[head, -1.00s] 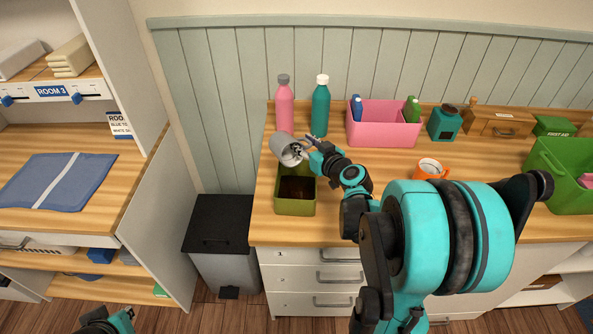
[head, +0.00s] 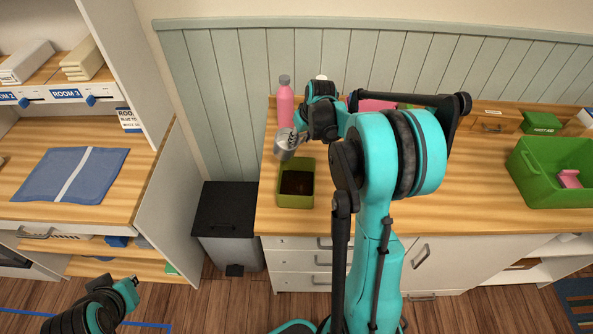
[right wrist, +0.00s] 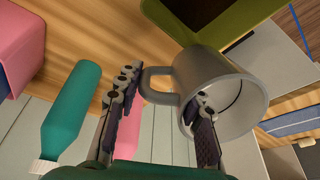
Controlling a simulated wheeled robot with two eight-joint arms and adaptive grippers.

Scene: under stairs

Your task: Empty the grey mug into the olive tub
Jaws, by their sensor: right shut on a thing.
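The grey mug (head: 284,148) is at the back left edge of the olive tub (head: 296,201), tilted. My right gripper (head: 301,136) is shut on it. In the right wrist view the mug (right wrist: 205,80) has its open mouth towards the camera; one finger of the gripper (right wrist: 165,112) reaches inside the rim and the other is on the handle side. The visible part of the inside looks bare. The tub holds something dark brown; its wall also shows in the right wrist view (right wrist: 225,12). My left gripper (head: 130,291) is low at the left, away from the counter; its fingers are unclear.
A pink bottle (head: 285,102) stands behind the mug. A teal bottle (right wrist: 72,112) and a pink bin (head: 377,105) are partly hidden by my right arm. A green crate (head: 540,190) stands at the right. A grey bin (head: 228,250) is on the floor left of the counter.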

